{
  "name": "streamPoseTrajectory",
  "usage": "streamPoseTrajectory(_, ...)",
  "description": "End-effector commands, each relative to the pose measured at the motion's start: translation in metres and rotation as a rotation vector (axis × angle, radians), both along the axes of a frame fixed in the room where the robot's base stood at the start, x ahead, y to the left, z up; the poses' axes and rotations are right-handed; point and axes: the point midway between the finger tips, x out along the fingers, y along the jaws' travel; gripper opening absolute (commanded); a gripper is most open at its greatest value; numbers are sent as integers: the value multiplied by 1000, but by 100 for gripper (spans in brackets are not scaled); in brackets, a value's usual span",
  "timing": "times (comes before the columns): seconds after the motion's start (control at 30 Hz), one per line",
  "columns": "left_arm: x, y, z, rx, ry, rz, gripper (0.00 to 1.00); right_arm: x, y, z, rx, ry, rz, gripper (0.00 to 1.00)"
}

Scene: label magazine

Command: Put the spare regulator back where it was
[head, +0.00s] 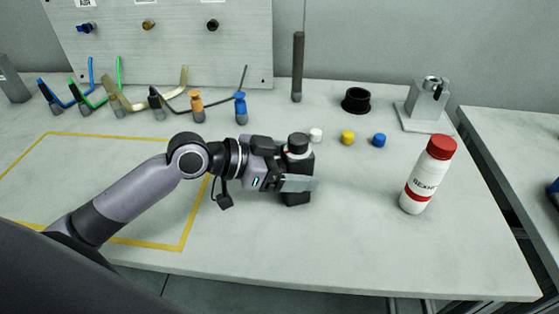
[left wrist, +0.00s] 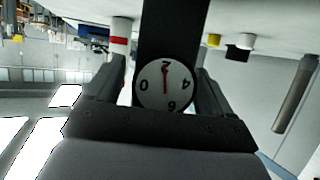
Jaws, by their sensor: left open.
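The spare regulator, as far as I can tell, is the black block with a dark round top (head: 297,194) standing upright on the table near the middle of the head view. In the left wrist view its white dial gauge (left wrist: 164,86) with a red needle faces the camera, in front of its dark body (left wrist: 170,30). My left gripper (head: 304,178) is open, with its fingers at either side of the regulator. In the left wrist view a finger shows on each side of the dial; I cannot tell whether they touch the body. My right gripper is not in view.
A white bottle with a red cap (head: 419,187) stands to the right. Small white (head: 316,135), yellow (head: 347,137) and blue (head: 379,140) caps, a black ring (head: 356,106) and a grey stand (head: 426,122) lie behind. A yellow taped outline (head: 120,240) marks the left table. Hoses lie at back left.

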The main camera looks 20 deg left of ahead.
Motion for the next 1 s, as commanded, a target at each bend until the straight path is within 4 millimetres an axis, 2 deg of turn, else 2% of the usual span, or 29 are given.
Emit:
streamPoseTrajectory(0.17, -9, 13, 6, 2, -1, 2, 83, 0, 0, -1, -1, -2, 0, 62)
streamPoseTrajectory(0.7, -56, 71, 36, 3, 1, 2, 83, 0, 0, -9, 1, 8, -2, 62)
streamPoseTrajectory(1.0, -67, 85, 46, -1, -1, 1, 83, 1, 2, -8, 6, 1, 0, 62)
